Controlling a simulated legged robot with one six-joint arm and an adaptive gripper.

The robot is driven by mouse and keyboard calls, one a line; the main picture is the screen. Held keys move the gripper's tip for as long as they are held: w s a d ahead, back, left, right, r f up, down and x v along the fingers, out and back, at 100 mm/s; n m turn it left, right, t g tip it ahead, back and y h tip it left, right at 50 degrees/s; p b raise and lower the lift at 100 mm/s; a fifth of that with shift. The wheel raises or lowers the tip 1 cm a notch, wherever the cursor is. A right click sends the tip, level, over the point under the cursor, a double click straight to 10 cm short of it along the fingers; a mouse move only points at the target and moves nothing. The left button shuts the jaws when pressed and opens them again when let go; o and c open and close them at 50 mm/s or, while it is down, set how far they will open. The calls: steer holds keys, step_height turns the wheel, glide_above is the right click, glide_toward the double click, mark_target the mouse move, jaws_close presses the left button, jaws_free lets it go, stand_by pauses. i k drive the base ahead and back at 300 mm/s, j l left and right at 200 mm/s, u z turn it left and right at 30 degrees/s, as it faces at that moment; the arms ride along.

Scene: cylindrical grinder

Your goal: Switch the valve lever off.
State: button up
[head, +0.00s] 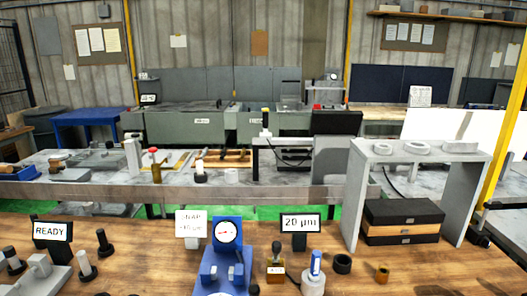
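No part is clearly recognisable as the valve lever. A small upright blue and white piece (316,262) stands on a grey round base (313,286) on the near wooden bench; I cannot tell if it is a lever. A red-topped fitting (154,163) stands on the grey bench behind, too small to tell if it is a valve. My gripper is not in view.
The near wooden bench (140,245) holds a blue dial gauge stand (226,262), a READY sign (52,231), a 20 µm display (300,223) and black posts. A grey arch-shaped stand (467,195) with stacked boxes (403,217) is at right. Green floor (275,213) shows behind.

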mark_target(277, 246)
steer(key=j, duration=0.75)
steer(key=i+j, duration=0.1)
steer(key=j, duration=0.65)
steer(key=i+z, duration=0.05)
